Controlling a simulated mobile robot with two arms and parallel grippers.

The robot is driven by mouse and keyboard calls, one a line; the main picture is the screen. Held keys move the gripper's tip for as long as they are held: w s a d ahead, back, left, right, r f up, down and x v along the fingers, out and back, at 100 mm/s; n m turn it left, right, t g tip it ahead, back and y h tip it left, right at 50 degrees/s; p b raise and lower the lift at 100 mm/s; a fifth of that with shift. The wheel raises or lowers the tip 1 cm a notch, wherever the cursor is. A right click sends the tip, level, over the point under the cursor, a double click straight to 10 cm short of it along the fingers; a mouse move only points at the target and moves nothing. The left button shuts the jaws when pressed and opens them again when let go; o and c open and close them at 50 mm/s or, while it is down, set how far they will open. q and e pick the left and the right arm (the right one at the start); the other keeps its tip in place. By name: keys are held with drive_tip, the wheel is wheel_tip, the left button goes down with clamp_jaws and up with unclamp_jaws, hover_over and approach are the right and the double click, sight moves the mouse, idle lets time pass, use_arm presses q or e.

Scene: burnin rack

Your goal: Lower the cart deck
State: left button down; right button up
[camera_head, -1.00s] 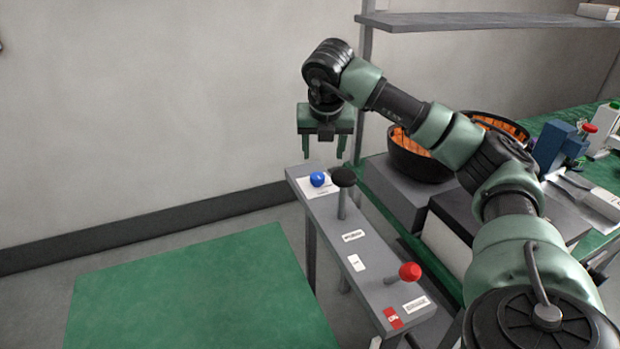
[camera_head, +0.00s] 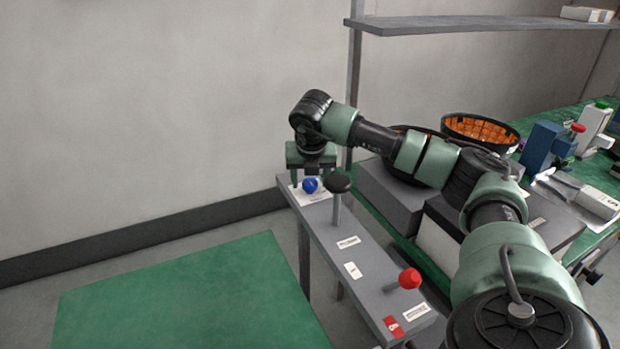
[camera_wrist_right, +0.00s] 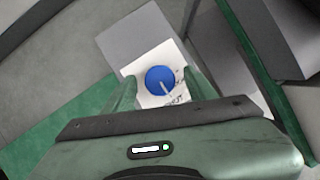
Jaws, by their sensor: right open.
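The cart deck (camera_head: 190,300) is a flat green surface at the lower left of the head view. Beside it runs a narrow grey control panel (camera_head: 375,278). At its far end a blue knob (camera_head: 310,185) sits on a white label; the knob also shows in the right wrist view (camera_wrist_right: 160,80). A black-knobbed lever (camera_head: 338,184) stands just nearer, and a red-knobbed lever (camera_head: 409,278) is at the near end. My right gripper (camera_head: 311,182) points down over the blue knob. Its fingers are open, one on each side of the knob; contact cannot be told. My left gripper is out of view.
A green bench (camera_head: 563,121) on the right holds black bowls with orange insides (camera_head: 480,130), grey boxes (camera_head: 395,195) and a blue device (camera_head: 546,146). A grey shelf (camera_head: 480,24) hangs above. The floor beyond the deck is clear.

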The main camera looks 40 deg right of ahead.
clamp_jaws()
